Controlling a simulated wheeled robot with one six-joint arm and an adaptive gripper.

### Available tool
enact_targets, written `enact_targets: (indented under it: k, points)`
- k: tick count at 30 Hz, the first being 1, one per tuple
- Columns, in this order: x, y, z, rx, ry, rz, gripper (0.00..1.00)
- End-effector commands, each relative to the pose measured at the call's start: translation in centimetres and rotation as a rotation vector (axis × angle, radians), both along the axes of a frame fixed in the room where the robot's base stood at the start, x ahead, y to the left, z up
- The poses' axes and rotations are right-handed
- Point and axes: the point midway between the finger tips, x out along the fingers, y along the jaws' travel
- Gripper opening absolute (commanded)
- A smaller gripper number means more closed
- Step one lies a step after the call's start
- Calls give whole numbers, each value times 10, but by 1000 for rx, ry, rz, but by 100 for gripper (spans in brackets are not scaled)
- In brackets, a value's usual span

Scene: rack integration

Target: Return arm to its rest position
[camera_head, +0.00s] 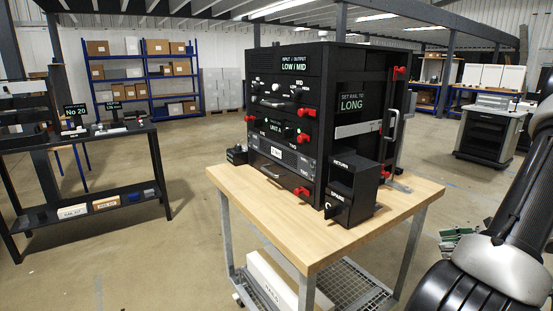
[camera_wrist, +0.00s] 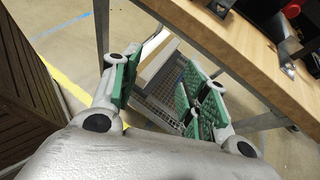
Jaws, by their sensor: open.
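My gripper (camera_wrist: 163,78) is open and empty in the wrist view, its green-padded fingers spread apart. It hangs beside the wooden-topped table (camera_wrist: 258,55), with the table's lower mesh shelf and a pale box (camera_wrist: 158,62) visible between and beyond the fingers. In the head view my arm comes in at the lower right. The green finger pads of my gripper (camera_head: 455,236) show partly there, low and to the right of the table (camera_head: 405,200), apart from it. The rest of the gripper is hidden behind my arm.
A black rack unit (camera_head: 287,95) with red knobs stands on the table, with a small black box (camera_head: 352,187) at its front right. A dark bench (camera_head: 120,132) stands at the left, a grey cabinet (camera_head: 487,135) at the back right. Floor between them is clear.

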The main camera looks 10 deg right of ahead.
Motion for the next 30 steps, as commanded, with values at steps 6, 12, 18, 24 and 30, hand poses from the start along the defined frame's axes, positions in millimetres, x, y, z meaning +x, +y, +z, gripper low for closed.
enact_targets:
  k: [6,12,18,24,30]
  points:
    - [-34,59,40,-293,31,392,45]
    - [-68,112,95,-640,-1,876,45]
    - [-93,150,147,-976,-89,1304,45]
    - [-109,187,191,-1292,-222,1607,45]
    - [-117,231,225,-1533,-429,1729,45]
